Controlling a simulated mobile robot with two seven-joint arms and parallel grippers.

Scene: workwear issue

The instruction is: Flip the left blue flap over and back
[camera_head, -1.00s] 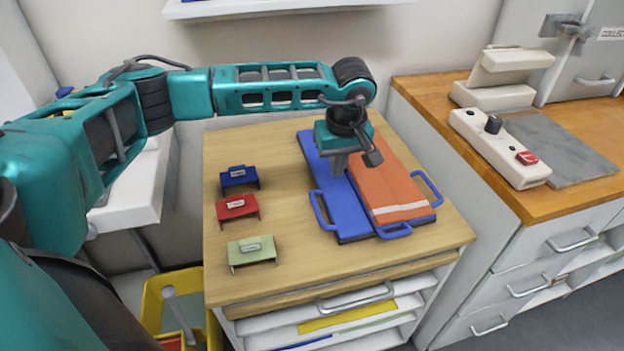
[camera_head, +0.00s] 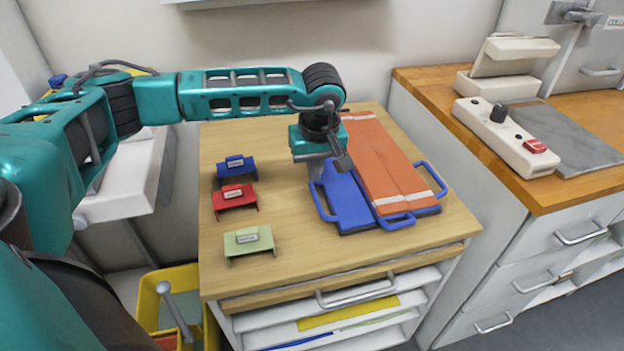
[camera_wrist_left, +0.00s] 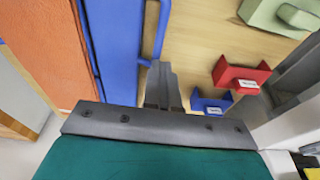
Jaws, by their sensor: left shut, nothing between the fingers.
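The left blue flap (camera_head: 346,200) lies flat on the wooden table, with a blue loop handle (camera_head: 319,203) on its left side. It also shows in the left wrist view (camera_wrist_left: 112,50), with its handle (camera_wrist_left: 151,30). A folded orange garment (camera_head: 385,165) with pale stripes lies to its right on the blue board. My left gripper (camera_head: 317,172) points down near the flap's left edge and hides its far part. In the left wrist view its fingers (camera_wrist_left: 162,78) are shut and empty, close beside the handle; contact cannot be told. My right gripper is not in view.
Blue (camera_head: 237,168), red (camera_head: 236,197) and green (camera_head: 249,241) label stands line the table's left side. Bare wood lies between them and the board. Another blue handle (camera_head: 432,180) sticks out at the right. A counter with a white device (camera_head: 505,135) stands further right.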

